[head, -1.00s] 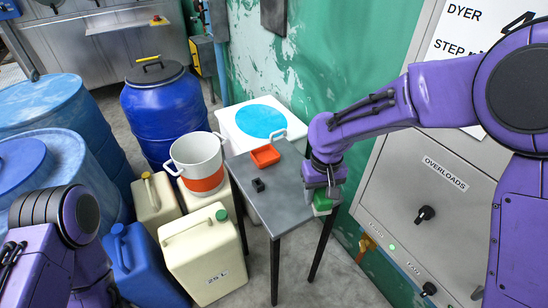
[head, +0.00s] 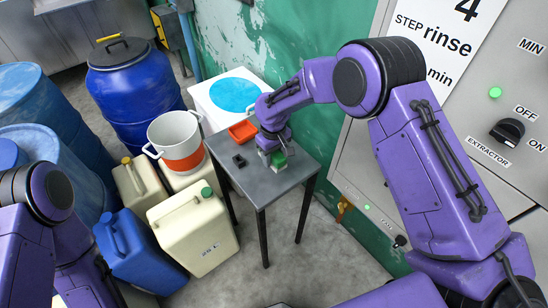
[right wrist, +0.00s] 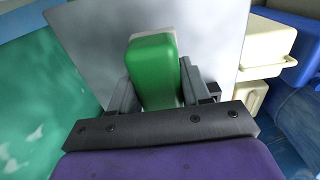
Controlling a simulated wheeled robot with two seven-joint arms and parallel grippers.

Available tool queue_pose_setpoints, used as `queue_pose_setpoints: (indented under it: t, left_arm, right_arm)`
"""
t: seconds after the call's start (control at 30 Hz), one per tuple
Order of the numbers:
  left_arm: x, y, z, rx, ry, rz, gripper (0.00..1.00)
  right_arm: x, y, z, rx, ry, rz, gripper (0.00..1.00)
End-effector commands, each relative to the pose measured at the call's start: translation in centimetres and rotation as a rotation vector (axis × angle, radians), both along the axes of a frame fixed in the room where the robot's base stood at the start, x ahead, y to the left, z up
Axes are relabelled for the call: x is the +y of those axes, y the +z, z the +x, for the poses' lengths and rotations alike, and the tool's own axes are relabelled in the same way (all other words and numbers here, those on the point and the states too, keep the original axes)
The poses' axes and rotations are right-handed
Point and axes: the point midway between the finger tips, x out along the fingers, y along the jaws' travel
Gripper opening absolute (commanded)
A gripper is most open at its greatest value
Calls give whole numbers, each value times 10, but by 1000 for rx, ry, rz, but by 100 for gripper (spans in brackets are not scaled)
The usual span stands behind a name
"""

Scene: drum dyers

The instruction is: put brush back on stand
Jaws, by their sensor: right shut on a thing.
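The brush (head: 279,160) is a green block with a pale part on its far side. My right gripper (head: 272,155) is shut on it, over the right part of the small grey metal table (head: 262,190), the likely stand. In the right wrist view the green brush (right wrist: 152,70) sits between the two grey fingers, with the grey tabletop (right wrist: 215,45) beyond it. I cannot tell whether the brush touches the tabletop. My left arm shows at the left edge of the head view, but its gripper is out of view.
On the table are a small black block (head: 239,160) and an orange tray (head: 242,130). A white box with a blue disc (head: 235,94) stands behind. Canisters (head: 193,230), a white bucket (head: 175,132) and blue drums (head: 133,95) crowd the left; a control panel (head: 480,110) stands right.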

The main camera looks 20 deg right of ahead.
Motion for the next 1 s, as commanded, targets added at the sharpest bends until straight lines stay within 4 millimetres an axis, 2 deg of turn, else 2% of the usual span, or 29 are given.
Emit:
queue_pose_setpoints:
  t: [0.17, 0.3, 0.73, 0.77, 0.83, 1.0]
  left_arm:
    - [0, 7, 0, 1, 0, 0, 36]
    - [0, 10, 0, 0, 0, 0, 36]
    - [0, 6, 0, 0, 0, 0, 36]
    - [0, 6, 0, 0, 0, 0, 36]
    - [0, 7, 0, 0, 0, 0, 36]
    - [0, 7, 0, 0, 0, 0, 36]
  right_arm:
    - [-9, -18, 13, 1, -1, 2, 18]
    - [-8, -43, 12, 3, 0, 1, 18]
    - [-8, -53, 12, -1, 0, 1, 18]
    - [-8, -53, 12, -1, 0, 1, 50]
    - [-8, -52, 12, -1, 0, 1, 72]
    - [-8, -52, 12, -1, -1, 1, 72]
